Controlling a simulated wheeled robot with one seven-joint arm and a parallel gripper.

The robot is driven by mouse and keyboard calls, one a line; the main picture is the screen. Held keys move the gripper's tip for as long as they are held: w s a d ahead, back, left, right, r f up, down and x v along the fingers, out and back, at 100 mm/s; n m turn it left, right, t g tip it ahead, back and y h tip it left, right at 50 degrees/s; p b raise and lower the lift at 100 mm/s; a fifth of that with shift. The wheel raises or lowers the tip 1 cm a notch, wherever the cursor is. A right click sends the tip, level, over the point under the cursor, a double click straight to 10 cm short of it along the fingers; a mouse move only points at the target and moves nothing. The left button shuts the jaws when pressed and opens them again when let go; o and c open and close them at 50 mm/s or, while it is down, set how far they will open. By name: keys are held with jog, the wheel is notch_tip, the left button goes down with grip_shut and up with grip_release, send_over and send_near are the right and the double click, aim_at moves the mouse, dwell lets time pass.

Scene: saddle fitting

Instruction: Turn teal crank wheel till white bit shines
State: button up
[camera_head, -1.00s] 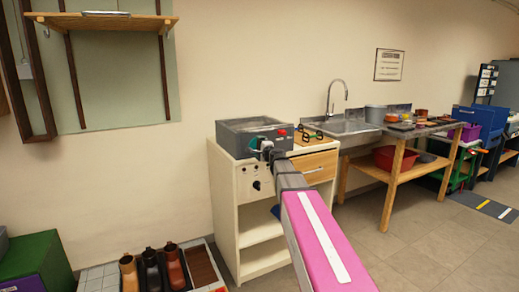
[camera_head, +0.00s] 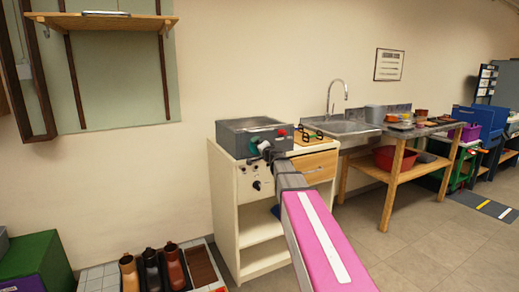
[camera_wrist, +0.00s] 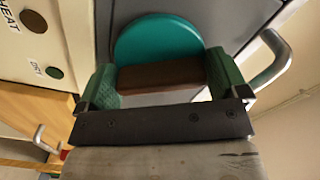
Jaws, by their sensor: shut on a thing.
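The teal crank wheel (camera_wrist: 158,38) is on the grey unit in the wrist view, with a brown grip bar (camera_wrist: 160,76) across its lower part. It shows small in the head view (camera_head: 253,146), partly hidden by my arm. My gripper (camera_wrist: 163,78) has its green fingertips at both ends of the brown bar and is shut on it. In the head view my gripper (camera_head: 266,149) is at the front of the grey box. I cannot make out a white bit or whether one shines.
The grey box (camera_head: 238,129) with a red button stands on a white cabinet (camera_head: 223,185). The panel (camera_wrist: 50,40) beside the wheel carries round buttons and lettering. A metal bar handle (camera_wrist: 273,58) is close on the right. A sink table (camera_head: 345,128) stands further right.

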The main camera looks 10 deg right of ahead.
dwell(0.3)
jog(key=o, duration=0.6)
jog(key=v, duration=1)
jog(key=shift+s+d, duration=0.1)
jog(key=shift+s, duration=0.3)
